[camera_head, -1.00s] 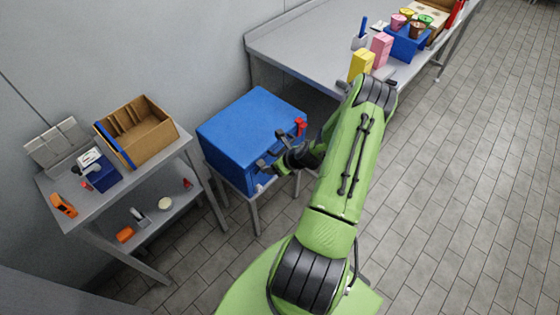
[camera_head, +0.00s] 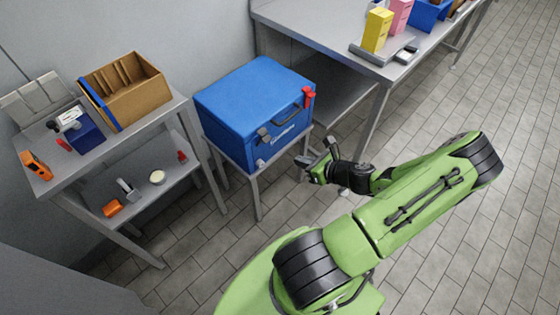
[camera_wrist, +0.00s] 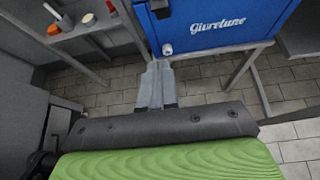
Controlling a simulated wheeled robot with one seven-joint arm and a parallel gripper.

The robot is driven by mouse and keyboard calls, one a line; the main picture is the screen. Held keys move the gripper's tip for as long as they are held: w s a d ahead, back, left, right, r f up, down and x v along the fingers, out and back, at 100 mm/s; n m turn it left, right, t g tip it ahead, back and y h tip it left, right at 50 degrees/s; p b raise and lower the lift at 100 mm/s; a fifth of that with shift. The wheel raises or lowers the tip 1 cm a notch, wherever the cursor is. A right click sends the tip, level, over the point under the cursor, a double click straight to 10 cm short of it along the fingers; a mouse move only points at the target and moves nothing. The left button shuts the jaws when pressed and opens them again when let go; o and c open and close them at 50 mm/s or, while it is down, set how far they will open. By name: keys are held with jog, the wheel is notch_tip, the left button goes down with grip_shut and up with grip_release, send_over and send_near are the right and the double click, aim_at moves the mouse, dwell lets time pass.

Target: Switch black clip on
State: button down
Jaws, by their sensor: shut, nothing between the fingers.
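The blue box (camera_head: 240,105) has a dark grey to black clip (camera_head: 264,135) at the left of its front face, just below the lid edge. I cannot tell whether it is latched. A red clip (camera_head: 308,97) is at the front's right corner, and a dark handle lies between them. My gripper (camera_head: 310,166) is below and right of the black clip, in front of the box and apart from it. In the wrist view its fingers (camera_wrist: 157,72) are together and empty, pointing toward the box's lower front. The black clip's lower part (camera_wrist: 160,9) shows at the top edge there.
The box stands on a small grey stand (camera_head: 255,180). A two-level table (camera_head: 75,170) with a cardboard organizer (camera_head: 135,95) is at left. A long grey table (camera_head: 330,35) with yellow and pink cartons is at back right. The tiled floor at right is clear.

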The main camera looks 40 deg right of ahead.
jog(key=s+f+b, duration=0.1)
jog(key=t+b, duration=0.1)
jog(key=b, duration=0.3)
send_near(266, 135)
jog(key=shift+w+f, duration=1.9)
jog(key=shift+f, duration=0.5)
jog(key=shift+a+h, duration=0.3)
jog(key=shift+a, duration=0.05)
jog(key=shift+p, duration=0.4)
jog(key=p, duration=0.2)
jog(key=r+p, duration=0.1)
jog(key=p, duration=0.1)
jog(key=shift+w+r+g, duration=0.25)
jog(key=shift+w+g, duration=0.05)
jog(key=shift+g, duration=0.1)
jog(key=w+r+g+p, duration=0.1)
jog(key=p, duration=0.5)
jog(key=shift+w+r+g, duration=0.1)
jog(key=shift+g, duration=0.3)
jog(key=shift+w+r+p, duration=0.15)
jog(key=shift+w+p, duration=0.2)
jog(key=shift+p, duration=0.85)
jog(key=shift+w, duration=0.3)
